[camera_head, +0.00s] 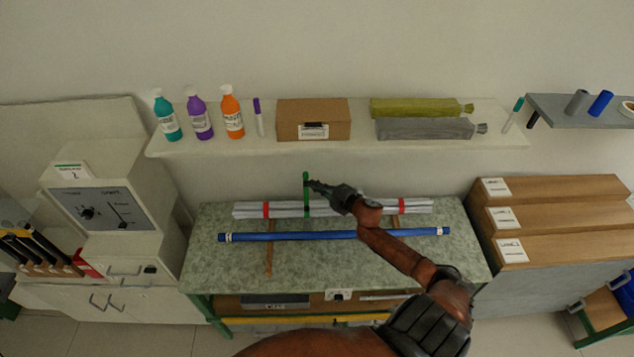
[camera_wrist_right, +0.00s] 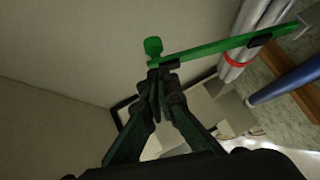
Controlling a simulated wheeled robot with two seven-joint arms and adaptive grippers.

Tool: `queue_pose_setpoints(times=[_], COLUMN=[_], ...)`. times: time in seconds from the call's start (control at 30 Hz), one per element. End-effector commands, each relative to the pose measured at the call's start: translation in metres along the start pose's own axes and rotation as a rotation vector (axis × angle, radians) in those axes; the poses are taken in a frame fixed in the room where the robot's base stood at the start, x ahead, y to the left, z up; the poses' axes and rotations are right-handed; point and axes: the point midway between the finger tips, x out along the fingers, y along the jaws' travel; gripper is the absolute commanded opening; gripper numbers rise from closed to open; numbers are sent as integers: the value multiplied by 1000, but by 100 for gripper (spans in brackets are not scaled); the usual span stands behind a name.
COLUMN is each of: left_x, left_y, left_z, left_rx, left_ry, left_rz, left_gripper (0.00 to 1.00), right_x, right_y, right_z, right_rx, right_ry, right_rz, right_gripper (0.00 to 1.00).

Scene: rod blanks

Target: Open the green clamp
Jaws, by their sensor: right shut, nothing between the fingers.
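The green clamp (camera_head: 306,192) stands at the bundle of pale rods (camera_head: 275,209) on the worktop, its top end rising above them. In the right wrist view its long green bar (camera_wrist_right: 215,48) runs across the top, with a rounded knob (camera_wrist_right: 153,46) at its left end. My right gripper (camera_head: 312,185) is shut and empty beside the upper part of the clamp. In the right wrist view its fingertips (camera_wrist_right: 160,80) lie just below the knob end; I cannot tell whether they touch it. My left gripper is not in view.
A blue rod (camera_head: 290,237) lies in front of the bundle, on the green worktop (camera_head: 225,265). Red bands (camera_head: 266,210) circle the bundle. A shelf (camera_head: 360,145) with bottles and a cardboard box (camera_head: 313,118) runs behind. A machine (camera_head: 105,205) stands left, wooden boxes (camera_head: 560,218) right.

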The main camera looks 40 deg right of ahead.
Motion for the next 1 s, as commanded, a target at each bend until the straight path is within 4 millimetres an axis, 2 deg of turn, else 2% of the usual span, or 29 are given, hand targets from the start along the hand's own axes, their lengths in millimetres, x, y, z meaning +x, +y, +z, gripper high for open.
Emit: queue_pose_setpoints(times=[0.03, 0.1, 0.2, 0.4, 0.53, 0.7, 1.0], left_x=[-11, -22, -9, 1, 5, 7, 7], left_y=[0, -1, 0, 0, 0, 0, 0], left_z=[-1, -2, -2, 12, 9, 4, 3], left_rx=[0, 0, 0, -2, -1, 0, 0], left_ry=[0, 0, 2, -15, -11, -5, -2], left_rz=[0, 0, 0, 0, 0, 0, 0], left_gripper=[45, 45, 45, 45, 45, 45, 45], right_x=[-3, -6, -27, -74, -94, -107, -108], right_y=[5, 6, -1, -4, -3, -1, 0], right_z=[-11, -26, -23, -17, -16, -17, -19], right_rx=[2, 2, -6, -2, -2, -2, -1], right_ry=[7, 13, 13, 4, 2, 4, 5], right_rz=[-1, -3, -5, -3, -2, -1, 0], right_gripper=[0, 0, 0, 0, 0, 0, 0])
